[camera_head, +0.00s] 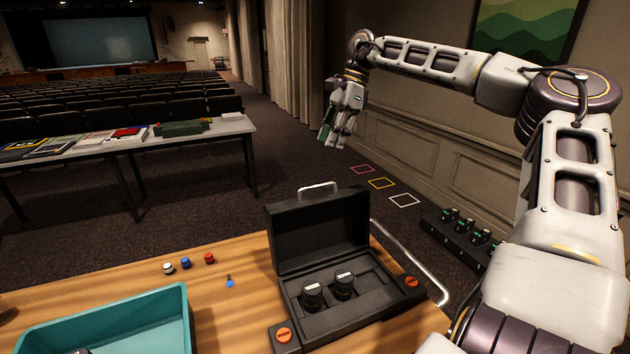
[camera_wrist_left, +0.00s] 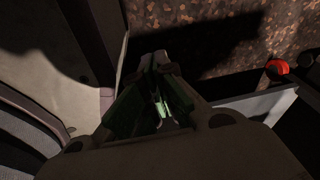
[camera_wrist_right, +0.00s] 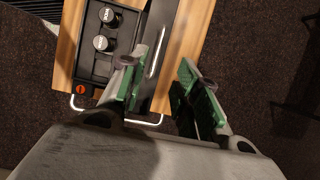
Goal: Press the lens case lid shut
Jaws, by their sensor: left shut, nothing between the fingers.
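The black lens case (camera_head: 335,318) stands on the wooden desk with its lid (camera_head: 318,230) open and roughly upright. Two black lenses (camera_head: 312,293) sit in its base, and a pale handle (camera_head: 318,187) tops the lid. In the right wrist view the case base (camera_wrist_right: 92,65) and the lid's edge (camera_wrist_right: 158,40) show from above. My right gripper (camera_head: 331,138) is raised beyond the lid, apart from it; the right wrist view shows its green-padded fingers (camera_wrist_right: 157,68) open and empty. My left gripper shows only in the left wrist view (camera_wrist_left: 154,62), shut and empty.
Orange-topped black blocks (camera_head: 284,335) flank the case front. A teal tray (camera_head: 110,325), small white, blue and red knobs (camera_head: 185,263) and a blue item (camera_head: 229,282) are on the desk. A black box with green lights (camera_head: 465,235) is at the right. A side table (camera_head: 230,127) stands behind.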

